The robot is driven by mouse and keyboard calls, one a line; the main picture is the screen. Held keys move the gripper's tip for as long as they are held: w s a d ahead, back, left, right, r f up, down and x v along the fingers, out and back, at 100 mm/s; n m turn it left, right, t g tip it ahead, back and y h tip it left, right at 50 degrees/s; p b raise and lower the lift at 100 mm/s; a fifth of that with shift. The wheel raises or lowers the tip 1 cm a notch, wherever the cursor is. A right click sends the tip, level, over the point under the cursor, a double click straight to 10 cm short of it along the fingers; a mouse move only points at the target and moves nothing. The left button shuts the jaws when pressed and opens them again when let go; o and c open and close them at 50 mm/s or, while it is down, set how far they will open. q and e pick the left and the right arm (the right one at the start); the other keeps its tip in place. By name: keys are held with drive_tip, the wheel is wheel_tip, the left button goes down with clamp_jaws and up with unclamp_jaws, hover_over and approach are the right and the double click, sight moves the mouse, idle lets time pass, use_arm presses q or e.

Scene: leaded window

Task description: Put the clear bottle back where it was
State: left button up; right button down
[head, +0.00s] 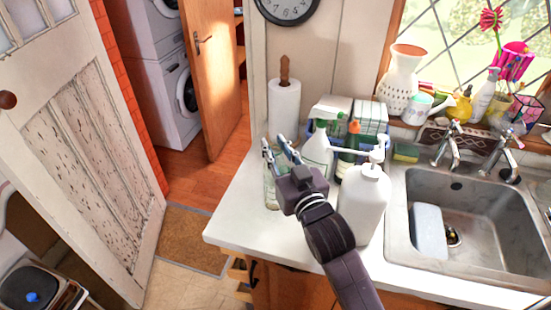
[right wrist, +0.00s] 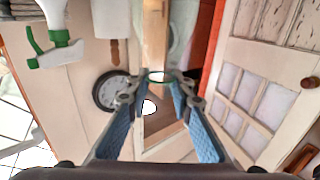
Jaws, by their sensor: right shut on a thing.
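The clear bottle (head: 270,190) is at the left end of the white counter, partly hidden behind my right gripper. I cannot tell whether its base touches the counter. My right gripper (head: 278,147) comes from the lower right and is shut on the bottle. In the right wrist view, the blue-padded fingers (right wrist: 158,88) close around a see-through shape with a dark rim, hard to make out. My left gripper is not in view.
A white spray bottle (head: 316,155) and a large white pump bottle (head: 364,203) stand close to the right of the gripper. A paper towel roll (head: 284,106) stands behind. The sink (head: 470,215) is further right. The counter's front left corner is clear.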

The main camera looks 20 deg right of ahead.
sight(279, 166)
wheel_tip(279, 166, down, 4)
drive_tip(key=shift+r, duration=0.15)
drive_tip(key=shift+f, duration=0.25)
drive_tip(key=c, duration=1.7)
unclamp_jaws()
